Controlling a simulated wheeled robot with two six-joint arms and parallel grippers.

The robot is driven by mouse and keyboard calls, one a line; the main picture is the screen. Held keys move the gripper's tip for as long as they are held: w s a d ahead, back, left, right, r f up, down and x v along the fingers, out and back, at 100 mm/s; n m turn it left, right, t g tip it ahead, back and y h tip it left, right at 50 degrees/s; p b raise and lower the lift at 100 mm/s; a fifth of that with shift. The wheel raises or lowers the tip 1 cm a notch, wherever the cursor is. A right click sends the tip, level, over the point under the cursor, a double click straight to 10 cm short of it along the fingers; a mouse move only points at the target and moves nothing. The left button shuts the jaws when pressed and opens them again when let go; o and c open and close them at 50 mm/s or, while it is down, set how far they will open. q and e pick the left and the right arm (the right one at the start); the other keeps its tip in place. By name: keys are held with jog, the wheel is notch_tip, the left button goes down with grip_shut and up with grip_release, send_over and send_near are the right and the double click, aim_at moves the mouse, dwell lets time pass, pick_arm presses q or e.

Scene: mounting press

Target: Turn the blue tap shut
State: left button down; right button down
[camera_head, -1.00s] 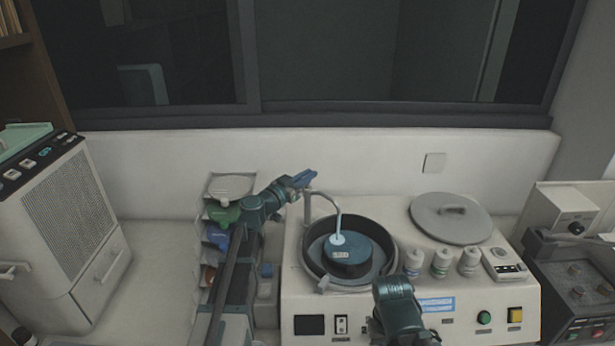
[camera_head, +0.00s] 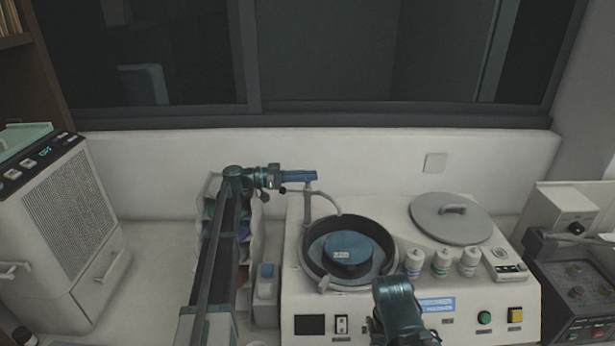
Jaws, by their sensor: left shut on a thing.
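The blue tap handle (camera_head: 303,176) sits on top of a thin grey pipe (camera_head: 307,210) at the back left of the white press machine. The handle lies level, pointing left to right. The pipe's curved spout hangs over a round dark bowl (camera_head: 386,238), which holds a blue disc (camera_head: 348,247). No stream shows below the spout. My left gripper (camera_head: 290,177) reaches in from the left and is shut on the tap handle; its fingers partly hide it. My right gripper (camera_head: 398,300) is low in front of the machine, its fingertips not clearly seen.
A grey lid (camera_head: 451,218) lies on the machine's right top. Several white bottles (camera_head: 441,262) stand beside the bowl. A rack (camera_head: 258,215) stands left of the machine, partly behind my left arm. A grey control box (camera_head: 577,285) is at right.

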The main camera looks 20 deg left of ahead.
pick_arm(q)
jog(key=shift+m+g, duration=0.5)
jog(key=shift+g, duration=0.3)
jog(key=c, duration=0.9)
grip_release()
jog(key=shift+r, duration=0.15)
jog(key=shift+r+p, duration=0.5)
jog(key=shift+p, duration=0.15)
notch_tip(320, 180, up, 3)
jog(key=p, duration=0.3)
jog(key=s+d, duration=0.2)
jog(key=s, duration=0.5)
jog(key=s+d, duration=0.2)
jog(key=s, duration=0.6)
jog(key=shift+s+d+r+p, duration=0.2)
jog(key=shift+d+r+p, duration=0.05)
jog(key=shift+r+p, duration=0.1)
